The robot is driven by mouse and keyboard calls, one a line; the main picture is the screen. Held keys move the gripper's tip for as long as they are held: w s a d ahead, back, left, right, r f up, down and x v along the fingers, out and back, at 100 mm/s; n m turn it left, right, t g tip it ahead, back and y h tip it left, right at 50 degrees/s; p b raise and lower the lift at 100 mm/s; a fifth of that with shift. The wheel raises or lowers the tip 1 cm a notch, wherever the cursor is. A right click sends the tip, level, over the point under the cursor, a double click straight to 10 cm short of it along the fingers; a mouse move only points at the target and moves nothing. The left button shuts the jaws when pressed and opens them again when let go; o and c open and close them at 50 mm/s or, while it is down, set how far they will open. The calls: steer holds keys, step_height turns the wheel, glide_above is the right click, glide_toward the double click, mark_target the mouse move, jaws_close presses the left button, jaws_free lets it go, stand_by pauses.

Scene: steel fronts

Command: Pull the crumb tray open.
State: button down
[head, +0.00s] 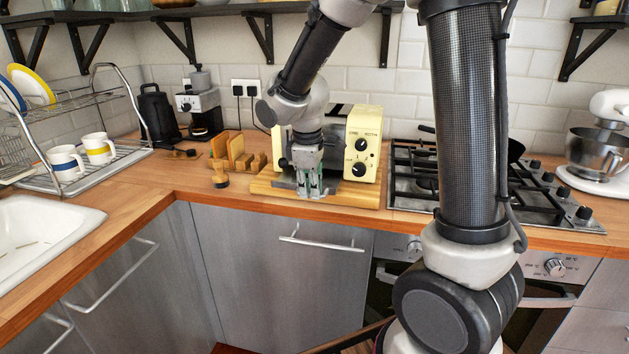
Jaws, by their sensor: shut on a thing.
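A cream toaster oven (362,146) with black dials stands on a wooden board (372,197) on the counter. My gripper (313,192) is low at its front and covers much of it. The gripper is shut on the crumb tray (285,183), a grey metal strip low at the oven's front, showing beside the fingers. The exact grip point and how far the tray stands out are hidden by the gripper.
A wooden holder (228,153) and a small tamper-like piece (219,177) sit left of the board. A gas hob (410,180) is close on the right. The counter's front edge (270,208) runs just before the board. A sink (40,235) is at far left.

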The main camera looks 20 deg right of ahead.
steer(key=shift+s+a, duration=0.25)
steer(key=shift+s, duration=0.1)
steer(key=c, duration=1.5)
jaws_free()
steer(key=shift+r, duration=0.1)
steer(key=r, duration=0.4)
steer(key=s+r, duration=0.1)
steer(key=r, duration=0.2)
steer(key=a+r, duration=0.1)
steer(key=r, duration=0.3)
steer(key=shift+s+a+r, duration=0.1)
steer(key=shift+s+r, duration=0.2)
steer(key=shift+s, duration=0.05)
